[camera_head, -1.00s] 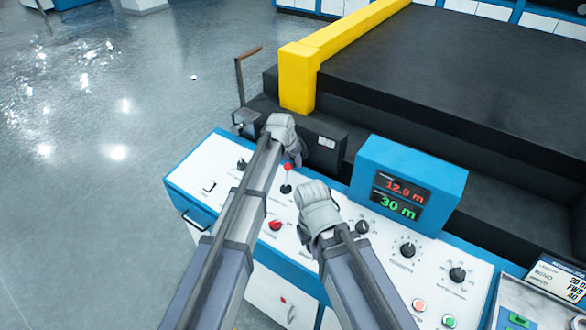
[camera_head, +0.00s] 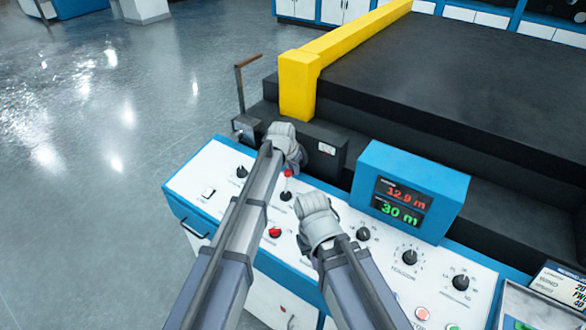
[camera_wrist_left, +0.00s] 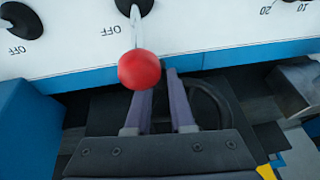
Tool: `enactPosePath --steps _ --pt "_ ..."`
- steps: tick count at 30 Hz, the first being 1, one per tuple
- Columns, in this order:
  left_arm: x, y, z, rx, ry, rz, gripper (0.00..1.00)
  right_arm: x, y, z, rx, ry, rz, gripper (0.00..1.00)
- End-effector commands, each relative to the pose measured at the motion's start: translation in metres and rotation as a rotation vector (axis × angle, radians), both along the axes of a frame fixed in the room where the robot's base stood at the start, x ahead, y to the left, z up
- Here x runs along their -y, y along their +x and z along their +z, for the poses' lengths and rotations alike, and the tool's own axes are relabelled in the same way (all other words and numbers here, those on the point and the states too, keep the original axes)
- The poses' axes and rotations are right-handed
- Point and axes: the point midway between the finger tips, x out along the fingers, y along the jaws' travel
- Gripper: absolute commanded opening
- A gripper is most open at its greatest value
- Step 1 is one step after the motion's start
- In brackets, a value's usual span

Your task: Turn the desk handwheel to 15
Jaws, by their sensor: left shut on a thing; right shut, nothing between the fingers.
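My left gripper (camera_head: 288,148) is over the back edge of the white control desk (camera_head: 205,180), beside a red-balled lever. In the left wrist view its two grey-purple fingers (camera_wrist_left: 160,100) are close together behind the red ball (camera_wrist_left: 139,69). A dark round rim, which looks like the handwheel (camera_wrist_left: 219,98), shows just right of the fingers. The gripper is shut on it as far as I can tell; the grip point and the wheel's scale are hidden. My right gripper (camera_head: 318,222) is shut and empty above the desk. The blue display box (camera_head: 425,175) reads 12.9 m in red and 30 m in green.
Black knobs (camera_head: 410,257) and a red switch (camera_head: 275,232) sit on the desk top. A black machine bed (camera_head: 450,75) with a yellow bar (camera_head: 300,85) stands behind. A small crank-like post (camera_head: 240,88) rises left of it. Open floor (camera_head: 100,120) lies left.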

Motion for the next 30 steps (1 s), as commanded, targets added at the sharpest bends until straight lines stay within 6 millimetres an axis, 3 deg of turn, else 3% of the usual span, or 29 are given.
enactPosePath --steps 10,22,30 --pt "0.000 -0.001 -0.003 0.014 0.023 -0.001 0.00 0.000 0.000 -0.003 0.000 0.000 0.000 0.00" --pt "-0.007 0.004 -0.014 0.217 0.327 -0.002 0.00 0.000 0.000 -0.037 0.000 0.000 -0.001 0.00" --pt "-0.010 0.006 -0.012 0.271 0.410 0.000 0.00 0.000 0.000 -0.045 0.000 0.000 -0.002 0.00"
